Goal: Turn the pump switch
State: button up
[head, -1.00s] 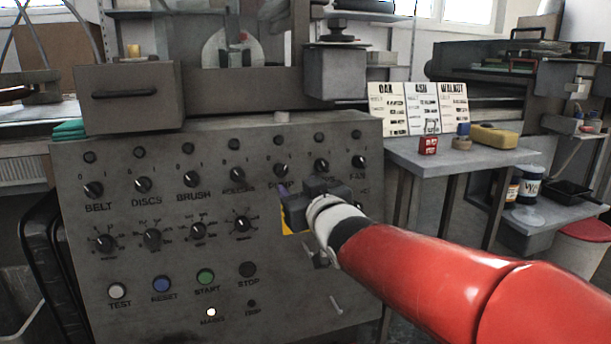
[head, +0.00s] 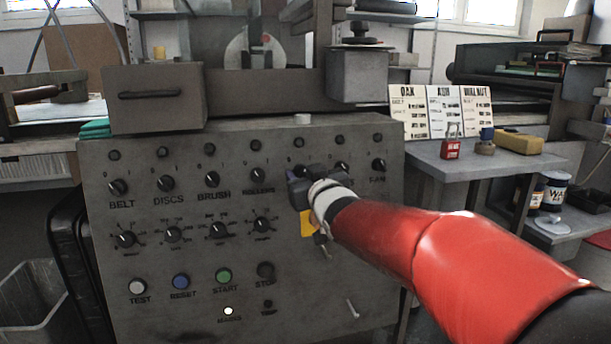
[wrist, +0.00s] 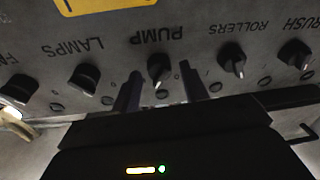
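The pump switch (wrist: 158,68) is a black rotary knob with a pale pointer line, under the upside-down word PUMP in the wrist view. My gripper (wrist: 161,86) is open, with one dark finger on each side of the space just in front of this knob. No contact with the knob shows.
Neighbouring knobs are close: rollers (wrist: 231,58) on one side, lamps (wrist: 84,78) on the other. A yellow tag (head: 308,223) hangs below my gripper. A side table (head: 425,157) with a red padlock (head: 450,149) stands right of the panel.

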jog(key=c, duration=0.8)
jog(key=shift+n, duration=0.4)
jog(key=shift+r+n+y+p, duration=0.1)
jog(key=shift+n+y+p, duration=0.25)
jog(key=shift+n, duration=0.85)
jog(key=n+g+p, duration=0.1)
jog(key=n, duration=0.3)
jog(key=shift+r+y+p, duration=0.1)
jog(key=shift+y+p, duration=0.15)
jog(key=shift+p, duration=0.05)
jog(key=n+g+p, duration=0.1)
jog(key=n+p, duration=0.1)
jog(key=n, duration=0.3)
jog(key=shift+n, duration=0.3)
